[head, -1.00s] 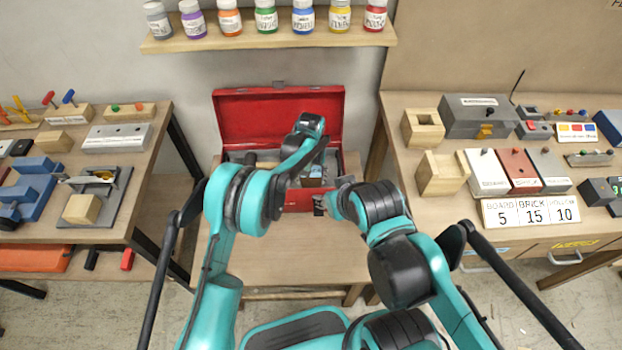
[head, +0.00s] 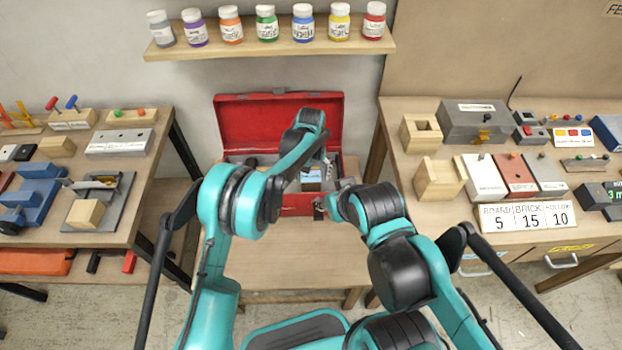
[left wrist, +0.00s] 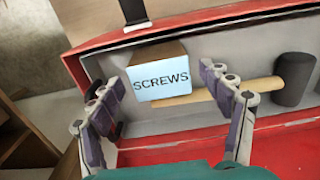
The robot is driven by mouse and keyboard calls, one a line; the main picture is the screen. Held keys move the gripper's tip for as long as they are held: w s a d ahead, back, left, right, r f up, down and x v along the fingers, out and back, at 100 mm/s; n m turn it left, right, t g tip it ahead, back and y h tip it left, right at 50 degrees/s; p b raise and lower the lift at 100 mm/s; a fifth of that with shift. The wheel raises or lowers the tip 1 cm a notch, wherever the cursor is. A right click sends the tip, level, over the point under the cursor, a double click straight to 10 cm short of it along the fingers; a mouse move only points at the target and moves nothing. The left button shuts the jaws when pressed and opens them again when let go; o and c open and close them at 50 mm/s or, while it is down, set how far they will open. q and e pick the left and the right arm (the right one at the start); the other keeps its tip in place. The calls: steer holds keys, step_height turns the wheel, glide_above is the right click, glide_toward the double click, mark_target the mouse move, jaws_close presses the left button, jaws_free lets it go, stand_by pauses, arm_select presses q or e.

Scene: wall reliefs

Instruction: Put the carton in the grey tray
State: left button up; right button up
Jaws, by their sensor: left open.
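In the head view the carton (head: 311,178) shows partly, below my left wrist. A grey interior (left wrist: 225,60) surrounds it; I cannot tell whether this is the grey tray. My left gripper (left wrist: 165,92) is open, its fingers apart on either side of the carton's near face, with nothing gripped. In the head view the left gripper (head: 322,165) is small, over the toolbox. My right gripper (head: 322,207) is at the toolbox's front edge; its jaws are too small to read.
The toolbox rests on a low wooden table (head: 290,275). Cluttered benches (head: 150,190) (head: 405,160) flank it. A bottle shelf (head: 270,48) is above.

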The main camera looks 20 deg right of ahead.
arm_select(q)
step_height(320, 180, up, 8)
steer(key=shift+f+p, duration=0.2)
steer(key=shift+p, duration=0.85)
steer(key=shift+a+r, duration=0.1)
steer(key=shift+r, duration=0.15)
steer(key=s+a+r+n+t+h, duration=0.1)
steer(key=s+a+r+t, duration=0.15)
steer(key=a+r, duration=0.75)
steer(key=s+a+r+n+t, duration=0.1)
steer(key=s+a+r, duration=0.2)
steer(key=a+r, duration=0.65)
steer(key=s+a+f+t, duration=0.1)
steer(key=s+a+t, duration=0.1)
steer(key=s+a, duration=0.7)
steer(key=s+a+f+n+t+y, duration=0.1)
steer(key=s+a, duration=0.7)
steer(key=a, duration=0.1)
steer(key=shift+s+a+f+t, duration=0.2)
steer(key=shift+s+f+t, duration=0.15)
steer(key=shift+s+f, duration=0.05)
steer(key=shift+s, duration=0.1)
